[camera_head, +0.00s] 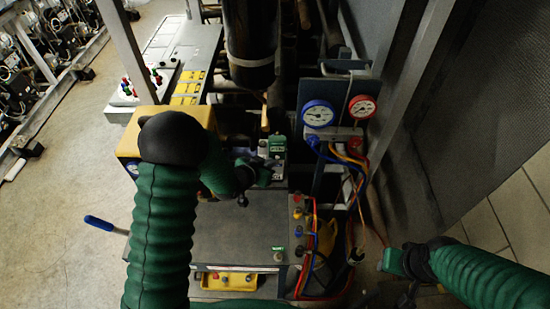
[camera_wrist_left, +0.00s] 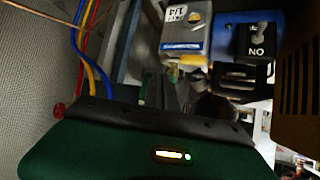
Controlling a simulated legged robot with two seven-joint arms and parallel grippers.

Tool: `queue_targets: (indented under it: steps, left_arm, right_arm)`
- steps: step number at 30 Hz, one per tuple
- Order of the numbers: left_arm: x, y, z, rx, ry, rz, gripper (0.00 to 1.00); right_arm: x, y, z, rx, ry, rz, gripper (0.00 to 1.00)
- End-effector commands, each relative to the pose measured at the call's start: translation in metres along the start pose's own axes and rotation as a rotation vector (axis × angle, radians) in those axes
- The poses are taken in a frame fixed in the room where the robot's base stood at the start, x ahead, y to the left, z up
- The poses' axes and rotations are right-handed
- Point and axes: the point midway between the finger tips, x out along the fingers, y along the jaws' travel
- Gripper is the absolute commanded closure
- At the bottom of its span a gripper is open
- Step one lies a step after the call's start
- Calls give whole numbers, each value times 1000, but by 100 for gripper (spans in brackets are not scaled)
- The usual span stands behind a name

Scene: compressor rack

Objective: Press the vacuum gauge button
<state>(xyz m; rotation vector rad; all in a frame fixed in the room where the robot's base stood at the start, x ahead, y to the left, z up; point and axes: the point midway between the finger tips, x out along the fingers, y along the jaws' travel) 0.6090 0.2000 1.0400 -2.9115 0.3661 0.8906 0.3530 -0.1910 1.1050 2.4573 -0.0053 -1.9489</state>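A blue-rimmed gauge (camera_head: 318,113) and a red-rimmed gauge (camera_head: 362,107) sit side by side on a manifold right of centre in the head view. A small button (camera_head: 279,257) with a green label sits at the right of the grey bench top. The label is too small to read, so I cannot tell which control is the vacuum gauge button. My left gripper (camera_head: 262,174) is by a small labelled device behind the bench top; its fingers are unclear. In the wrist view, a grey valve block (camera_wrist_left: 186,32) is ahead. My right gripper (camera_head: 395,264) is low right, its fingers unclear.
Blue, yellow and red hoses (camera_head: 348,155) hang below the gauges. A panel with several knobs (camera_head: 298,230) stands at the bench's right edge. A black cylinder (camera_head: 251,45) rises behind. A blue-handled lever (camera_head: 100,223) sticks out left.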

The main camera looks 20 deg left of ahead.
Motion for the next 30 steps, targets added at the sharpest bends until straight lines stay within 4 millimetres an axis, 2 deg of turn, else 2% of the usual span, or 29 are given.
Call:
queue_targets:
  steps: [14,24,30]
  left_arm:
    - [1,-3,-1,-3,4,3,100]
    - [-4,14,1,-1,4,4,100]
    - [-5,14,1,-2,3,3,100]
  right_arm:
    - [0,0,0,1,0,0,64]
    - [4,0,1,0,0,0,64]
    - [3,0,1,1,0,0,64]
